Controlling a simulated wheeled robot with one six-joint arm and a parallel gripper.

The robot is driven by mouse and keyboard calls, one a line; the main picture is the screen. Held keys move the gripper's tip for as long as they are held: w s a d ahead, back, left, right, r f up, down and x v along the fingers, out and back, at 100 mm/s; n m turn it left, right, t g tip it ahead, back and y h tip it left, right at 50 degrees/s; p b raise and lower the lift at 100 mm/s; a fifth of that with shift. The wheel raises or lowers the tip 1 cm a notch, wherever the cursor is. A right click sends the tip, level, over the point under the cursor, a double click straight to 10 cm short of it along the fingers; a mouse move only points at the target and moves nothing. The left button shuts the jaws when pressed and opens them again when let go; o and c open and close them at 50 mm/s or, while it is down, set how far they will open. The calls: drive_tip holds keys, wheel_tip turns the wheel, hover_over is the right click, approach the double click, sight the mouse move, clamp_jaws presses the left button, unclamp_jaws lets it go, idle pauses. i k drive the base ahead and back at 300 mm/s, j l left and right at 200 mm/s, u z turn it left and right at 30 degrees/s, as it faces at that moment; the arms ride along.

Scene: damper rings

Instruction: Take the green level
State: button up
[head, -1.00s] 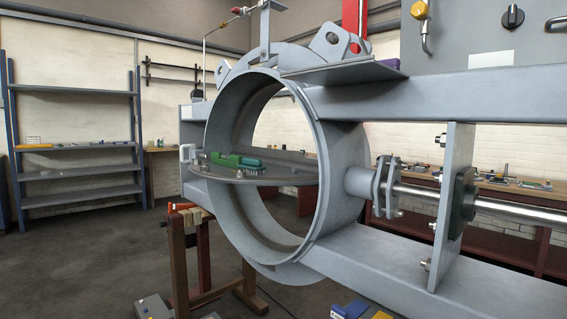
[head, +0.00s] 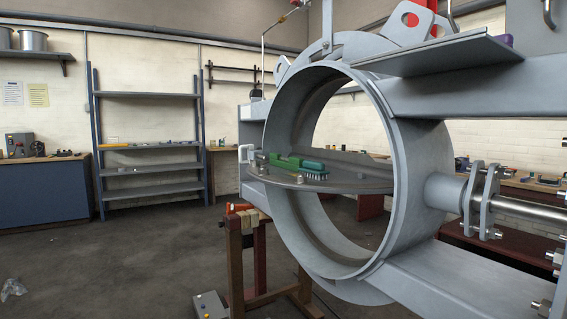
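A green bar (head: 284,160), which looks like the level, lies on the grey half-round plate (head: 345,186) inside the big metal ring (head: 398,150). A teal-green brush (head: 313,167) with pale bristles lies against or just beside its right end; I cannot tell whether they touch. Small metal bolts or knobs stand on the plate near the bar's left end. My gripper is not in view.
A wooden trestle (head: 258,255) stands below the ring. A grey box (head: 209,305) lies on the floor beside it. Metal shelves (head: 150,148) and a blue cabinet (head: 45,188) line the back wall. The floor at left is mostly open.

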sight(292, 164)
drive_tip(key=i+j+z, duration=0.1)
drive_tip(key=i+j, duration=0.2)
drive_tip(key=i+j+z, duration=0.15)
drive_tip(key=i+j, duration=0.2)
drive_tip(key=i+j+z, duration=0.1)
drive_tip(key=i+j, duration=0.25)
drive_tip(key=i+j+z, duration=0.15)
drive_tip(key=i+j, duration=0.2)
drive_tip(key=i+j+z, duration=0.1)
drive_tip(key=i+j, duration=0.2)
drive_tip(key=j, duration=0.15)
drive_tip(key=i+j+z, duration=0.15)
drive_tip(key=i+j, duration=0.15)
drive_tip(key=j, duration=0.15)
drive_tip(key=i+j+z, duration=0.1)
drive_tip(key=i+j, duration=0.15)
drive_tip(key=j, duration=0.25)
